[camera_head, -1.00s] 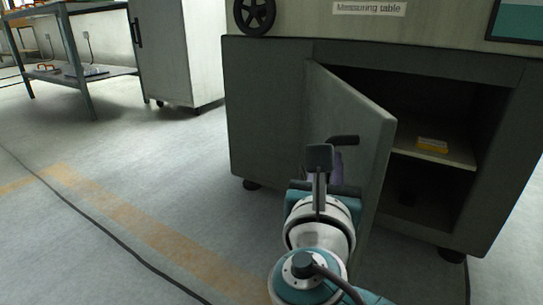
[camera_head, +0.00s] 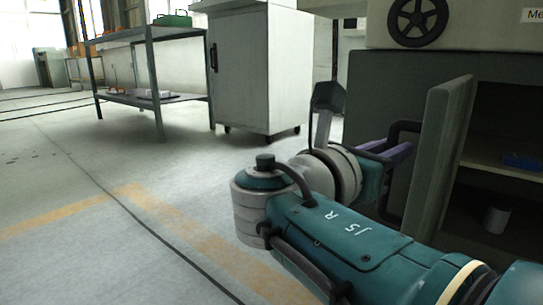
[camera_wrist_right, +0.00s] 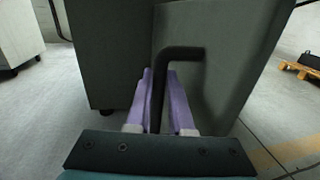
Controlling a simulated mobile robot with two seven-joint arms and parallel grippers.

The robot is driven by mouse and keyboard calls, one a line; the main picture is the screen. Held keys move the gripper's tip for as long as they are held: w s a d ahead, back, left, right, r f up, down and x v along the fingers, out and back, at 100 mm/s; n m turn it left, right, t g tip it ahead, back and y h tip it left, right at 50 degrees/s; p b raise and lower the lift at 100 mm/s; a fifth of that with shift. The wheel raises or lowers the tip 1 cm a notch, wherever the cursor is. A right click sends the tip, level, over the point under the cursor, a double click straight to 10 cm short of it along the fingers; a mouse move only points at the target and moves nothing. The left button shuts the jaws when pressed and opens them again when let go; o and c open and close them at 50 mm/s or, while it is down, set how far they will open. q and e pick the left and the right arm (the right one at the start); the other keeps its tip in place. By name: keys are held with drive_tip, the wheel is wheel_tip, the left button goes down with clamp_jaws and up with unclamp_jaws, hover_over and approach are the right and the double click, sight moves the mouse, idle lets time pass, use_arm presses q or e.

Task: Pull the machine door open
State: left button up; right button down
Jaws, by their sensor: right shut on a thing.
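The machine door (camera_head: 440,155) is a grey-green panel that stands swung open from its cabinet, seen nearly edge-on in the head view. In the right wrist view the door (camera_wrist_right: 222,60) fills the middle and right. Its dark bent handle (camera_wrist_right: 182,52) runs down between the purple fingers of my right gripper (camera_wrist_right: 160,90). In the head view the right gripper (camera_head: 388,155) is at the handle (camera_head: 402,126), on the door's left face. The right gripper is shut on the handle. My left gripper is not in view.
The open cabinet (camera_head: 400,75) shows a shelf with a blue item (camera_head: 522,160) and a pale cup (camera_head: 497,218) below. A black handwheel (camera_head: 417,22) is above. A white cabinet (camera_head: 245,70) and workbench (camera_head: 152,75) stand behind. The floor at left is clear.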

drive_tip(key=shift+f, duration=0.2)
drive_tip(key=shift+s+d, duration=0.1)
drive_tip(key=shift+d, duration=0.05)
